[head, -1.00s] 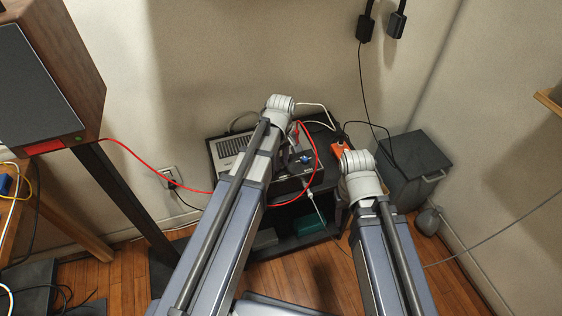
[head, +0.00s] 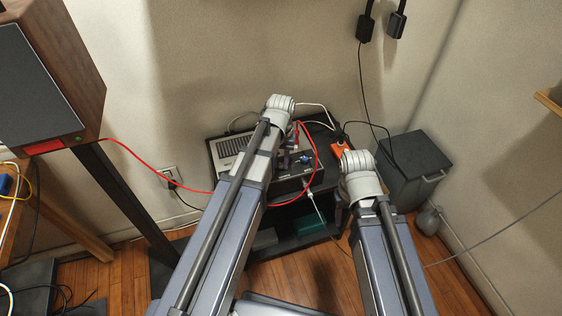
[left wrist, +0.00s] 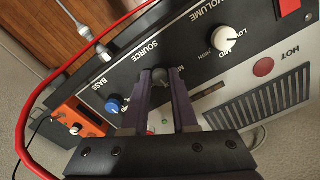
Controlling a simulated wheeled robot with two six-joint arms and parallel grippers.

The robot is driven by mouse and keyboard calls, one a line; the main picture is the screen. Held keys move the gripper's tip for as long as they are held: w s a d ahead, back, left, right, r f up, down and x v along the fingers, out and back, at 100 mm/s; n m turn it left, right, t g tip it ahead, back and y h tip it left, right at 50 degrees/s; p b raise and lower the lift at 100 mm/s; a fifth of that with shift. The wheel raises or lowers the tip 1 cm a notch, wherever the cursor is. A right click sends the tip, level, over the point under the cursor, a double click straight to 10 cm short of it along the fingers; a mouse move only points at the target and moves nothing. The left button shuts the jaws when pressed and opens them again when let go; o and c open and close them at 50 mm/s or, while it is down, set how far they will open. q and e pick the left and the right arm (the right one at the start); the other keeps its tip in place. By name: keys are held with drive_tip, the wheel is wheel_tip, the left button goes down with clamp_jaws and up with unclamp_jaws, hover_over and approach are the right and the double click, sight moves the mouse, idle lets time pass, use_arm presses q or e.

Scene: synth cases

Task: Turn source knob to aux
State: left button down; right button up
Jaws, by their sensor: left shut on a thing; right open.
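The dark source knob (left wrist: 158,75) sits on the black amplifier panel (left wrist: 128,73), below the SOURCE label in the left wrist view. My left gripper (left wrist: 159,80) has one finger on each side of the knob and is shut on it. The fingers hide part of the knob and its position labels, so its pointer cannot be read. In the head view, my left gripper (head: 285,159) is at the front of the amplifier (head: 291,184), partly hidden by my arm. My right gripper (head: 341,214) is open and largely hidden, low beside the stand.
A blue bass knob (left wrist: 113,104) and a white volume knob (left wrist: 225,39) flank the source knob. A red cable (left wrist: 24,118) loops close by. An orange box (head: 339,148) lies on the stand. A grey bin (head: 412,165) stands right; a speaker (head: 38,88) stands left.

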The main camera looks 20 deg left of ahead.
sight(281, 165)
use_arm(q)
drive_tip(key=shift+m, duration=0.9)
drive_tip(key=c, duration=0.7)
unclamp_jaws()
drive_tip(key=shift+r, duration=0.1)
wheel_tip(281, 165, up, 8)
drive_tip(key=p, duration=0.8)
drive_tip(key=shift+f, duration=0.2)
